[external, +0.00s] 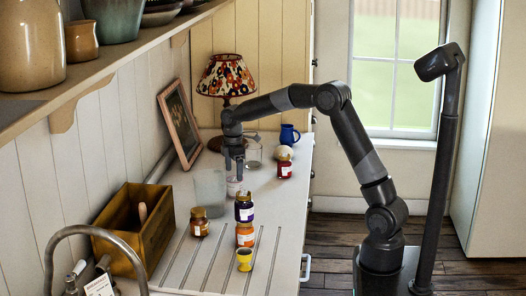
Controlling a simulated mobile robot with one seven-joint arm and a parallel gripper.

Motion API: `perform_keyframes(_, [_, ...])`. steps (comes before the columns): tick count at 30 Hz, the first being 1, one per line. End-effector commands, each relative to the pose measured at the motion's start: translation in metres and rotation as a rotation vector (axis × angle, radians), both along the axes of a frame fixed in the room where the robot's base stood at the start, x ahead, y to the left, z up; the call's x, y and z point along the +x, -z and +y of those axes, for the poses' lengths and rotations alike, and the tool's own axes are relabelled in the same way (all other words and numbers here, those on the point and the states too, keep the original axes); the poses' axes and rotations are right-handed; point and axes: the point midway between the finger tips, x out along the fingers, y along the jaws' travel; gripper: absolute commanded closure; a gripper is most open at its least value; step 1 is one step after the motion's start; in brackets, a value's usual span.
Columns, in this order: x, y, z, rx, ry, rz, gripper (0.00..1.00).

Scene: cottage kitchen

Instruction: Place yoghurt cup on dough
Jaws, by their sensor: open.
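My gripper (234,171) is open and points down over the counter. Directly below it stands a small whitish-pink cup (234,187), which looks like the yoghurt cup. The fingertips are at or just above its top; I cannot tell whether they surround it. A pale beige rounded lump (284,153), which may be the dough, sits on or just behind a red jar (285,171), to the right of and beyond my gripper. Its contact with the jar is too small to make out.
A clear tumbler (209,190) stands close left of the cup. A purple jar (244,211) and orange jar (245,235) stand nearer, with a yellow egg cup (244,261). A glass jar (253,153), blue mug (289,134) and lamp (222,76) are behind. A wooden box (136,230) is left.

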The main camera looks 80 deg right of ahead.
Motion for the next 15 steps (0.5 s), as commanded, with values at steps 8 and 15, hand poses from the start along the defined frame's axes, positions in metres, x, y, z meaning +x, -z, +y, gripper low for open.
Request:
perform_keyframes(8, [0.0, -0.047, 0.0, -0.002, 0.0, -0.001, 0.18])
perform_keyframes(15, [-0.006, -0.07, 0.018, -0.014, 0.015, -0.015, 0.18])
